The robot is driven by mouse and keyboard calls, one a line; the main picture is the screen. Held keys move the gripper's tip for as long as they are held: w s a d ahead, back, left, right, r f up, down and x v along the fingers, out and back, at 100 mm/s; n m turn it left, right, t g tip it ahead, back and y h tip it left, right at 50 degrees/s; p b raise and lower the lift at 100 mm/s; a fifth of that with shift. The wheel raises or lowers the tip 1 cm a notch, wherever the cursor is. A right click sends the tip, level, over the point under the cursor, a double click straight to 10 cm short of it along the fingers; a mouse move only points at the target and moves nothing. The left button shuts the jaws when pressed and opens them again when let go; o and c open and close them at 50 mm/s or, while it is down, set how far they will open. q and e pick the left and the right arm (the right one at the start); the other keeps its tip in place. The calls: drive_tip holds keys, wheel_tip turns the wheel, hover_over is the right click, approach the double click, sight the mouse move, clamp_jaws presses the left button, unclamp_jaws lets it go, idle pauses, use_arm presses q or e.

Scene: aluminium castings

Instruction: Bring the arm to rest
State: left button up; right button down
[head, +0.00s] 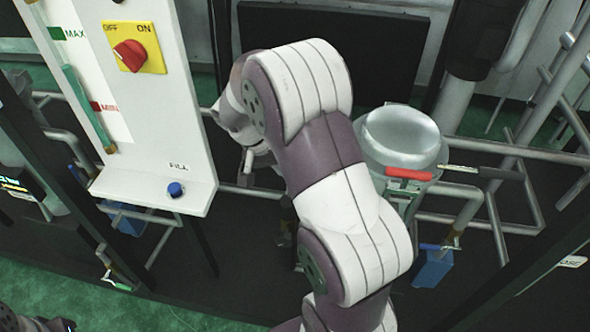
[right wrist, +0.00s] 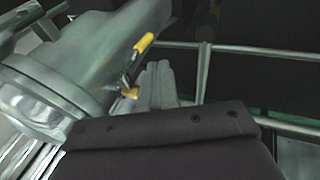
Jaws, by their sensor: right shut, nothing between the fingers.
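My right arm (head: 345,205) rises from the bottom middle of the head view and bends over to the left. Its gripper (head: 247,172) points down beside the white panel, partly hidden behind the arm. In the right wrist view, the right gripper's fingers (right wrist: 160,84) are together and hold nothing. A small dark part of what looks like my left arm (head: 40,324) shows at the bottom left corner of the head view. The left gripper's fingers cannot be made out there.
The white panel (head: 165,110) with a red switch (head: 129,56) and blue button (head: 176,190) stands left of the gripper. A round metal vessel (head: 402,138) and red handle (head: 409,174) are right of the arm. A yellow-handled valve (right wrist: 143,43) and pipes (right wrist: 270,52) are near the fingers.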

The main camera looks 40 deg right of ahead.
use_arm(q)
drive_tip(key=shift+r, duration=0.35)
use_arm(e)
drive_tip(key=shift+a+r, duration=0.15)
drive_tip(key=shift+r, duration=0.2)
use_arm(q)
drive_tip(key=shift+f, duration=0.1)
